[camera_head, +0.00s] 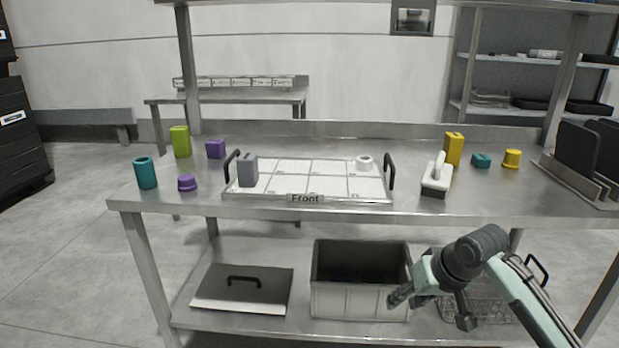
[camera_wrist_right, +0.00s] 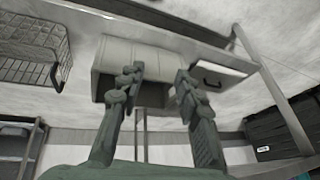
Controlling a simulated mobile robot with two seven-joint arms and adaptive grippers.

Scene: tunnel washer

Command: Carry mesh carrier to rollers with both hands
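A wire-mesh basket with a dark handle, apparently the mesh carrier (camera_head: 495,311), sits on the lower shelf at the right. My right arm hides part of it. It also shows at the upper left of the right wrist view (camera_wrist_right: 30,58). My right gripper (camera_head: 395,298) is in front of the table, beside the grey bin and left of the carrier. In the right wrist view its fingers (camera_wrist_right: 160,73) are spread with nothing between them. I cannot make out any rollers for certain. My left gripper is not in view.
The grey bin (camera_head: 345,301) and a lid with a handle (camera_head: 245,290) are on the lower shelf. The tabletop (camera_head: 250,208) bears a tray marked "Front" (camera_head: 345,197), coloured containers, a white-handled brush (camera_head: 436,182) and a rack of dark plates at the right.

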